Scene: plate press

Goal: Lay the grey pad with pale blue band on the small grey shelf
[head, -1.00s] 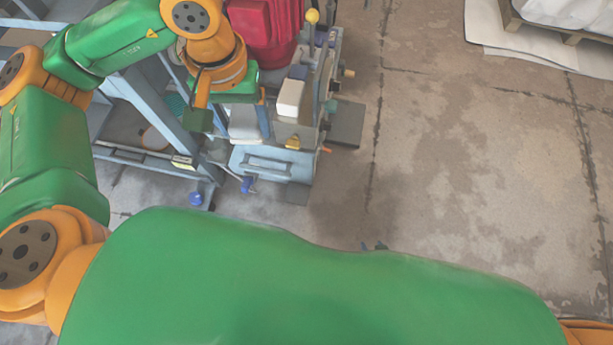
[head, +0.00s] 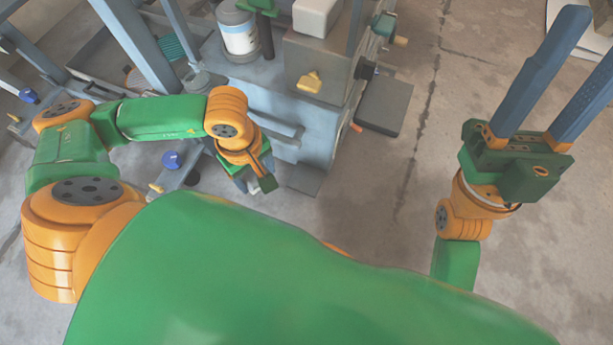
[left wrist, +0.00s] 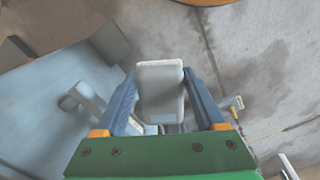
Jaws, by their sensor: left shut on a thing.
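My left gripper (head: 256,184) is shut on the grey pad (left wrist: 160,82), which stands out between its two blue fingers in the left wrist view. A small pale blue patch shows at the pad's lower end, near the gripper's palm. In the head view the pad is mostly hidden by the gripper. The gripper hangs in front of the blue-grey machine, apart from a dark grey slab-like shelf (head: 386,106) that juts from the machine's right side. My right gripper (head: 594,42) is empty, its two long blue fingers apart, at the upper right.
The blue-grey machine (head: 262,95) carries a grey block with a yellow knob (head: 309,82) and a white canister (head: 239,38). A handle bar crosses its front. Frame legs with a blue knob (head: 172,160) stand at left.

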